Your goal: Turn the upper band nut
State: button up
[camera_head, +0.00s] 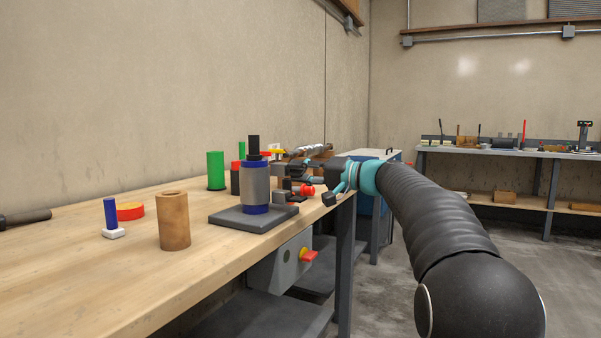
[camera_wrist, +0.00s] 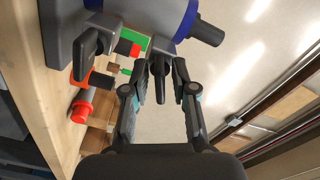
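A grey cylinder with blue bands (camera_head: 256,184) stands upright on a dark base plate (camera_head: 254,217) on the workbench. In the wrist view the cylinder (camera_wrist: 137,10) is at the top, lying sideways in the picture. My gripper (camera_wrist: 160,72) is open, with one finger on each side of the upper nut; narrow gaps seem to show. In the head view my gripper (camera_head: 318,180) is right of the cylinder, and the nut is hard to make out.
A brown cylinder (camera_head: 174,222), a blue post on a white foot (camera_head: 111,218), a red-orange disc (camera_head: 130,211) and a green cylinder (camera_head: 216,170) stand on the workbench (camera_head: 60,270). Red-tipped parts (camera_head: 304,190) lie close to my gripper. The floor to the right is clear.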

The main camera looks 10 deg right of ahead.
grip_shut()
jog(key=shift+r+m+p, duration=0.15)
jog(key=shift+m+p, duration=0.6)
jog(key=shift+m, duration=0.55)
jog(key=shift+m+p, duration=0.5)
jog(key=shift+m, duration=0.8)
jog(key=shift+f, duration=0.2)
jog(key=shift+o, duration=2)
grip_release()
jog(key=v, duration=1.2)
